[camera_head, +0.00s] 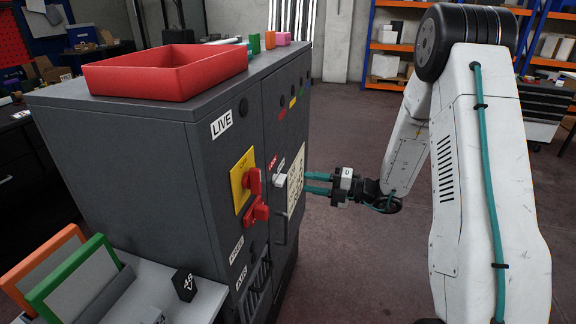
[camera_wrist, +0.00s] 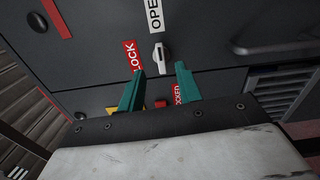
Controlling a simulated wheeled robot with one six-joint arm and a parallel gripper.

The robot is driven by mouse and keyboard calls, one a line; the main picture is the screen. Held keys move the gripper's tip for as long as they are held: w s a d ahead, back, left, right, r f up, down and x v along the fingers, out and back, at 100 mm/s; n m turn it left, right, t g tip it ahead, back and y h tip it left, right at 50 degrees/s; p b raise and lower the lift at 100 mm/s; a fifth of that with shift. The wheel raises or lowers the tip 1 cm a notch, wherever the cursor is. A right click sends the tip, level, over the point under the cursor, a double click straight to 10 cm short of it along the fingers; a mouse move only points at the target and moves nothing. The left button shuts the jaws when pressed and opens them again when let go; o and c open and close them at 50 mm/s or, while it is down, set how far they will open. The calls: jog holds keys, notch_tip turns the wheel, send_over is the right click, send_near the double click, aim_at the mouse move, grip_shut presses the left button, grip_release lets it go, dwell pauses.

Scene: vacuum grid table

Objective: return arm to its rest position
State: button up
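My gripper (camera_head: 318,183) points at the front of a dark grey cabinet (camera_head: 160,140), with its teal fingers close to the door near a white knob (camera_head: 281,180). In the wrist view my gripper (camera_wrist: 158,85) shows two teal fingers spread apart with nothing between them. The white knob (camera_wrist: 160,52) lies just beyond the fingertips, apart from them, beside a red LOCK label (camera_wrist: 133,57) and a white OPEN label (camera_wrist: 154,12). My white arm fills the right side of the head view.
A red tray (camera_head: 165,72) and small coloured blocks (camera_head: 270,40) sit on the cabinet top. A yellow plate with a red switch (camera_head: 245,182) projects from its front. Orange shelves (camera_head: 390,45) stand at the back. The floor (camera_head: 345,120) between is clear.

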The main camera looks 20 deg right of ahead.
jog(key=s+a+r+n+g+h, duration=0.15)
jog(key=s+a+n+g, duration=0.35)
jog(key=s+n, duration=0.55)
jog(key=s+a+r+n+g+h, duration=0.1)
jog(key=s+a+r+n+g, duration=0.15)
jog(key=s+n+g, duration=0.85)
jog(key=s+d+r+n+t+h, duration=0.3)
jog(key=s+r+n+t+h, duration=0.3)
jog(key=s+r+n+h, duration=0.6)
jog(key=s+r+n, duration=0.1)
jog(key=n, duration=0.8)
jog(key=shift+d+t, duration=0.35)
jog(key=shift+t, duration=0.05)
jog(key=shift+s, duration=0.1)
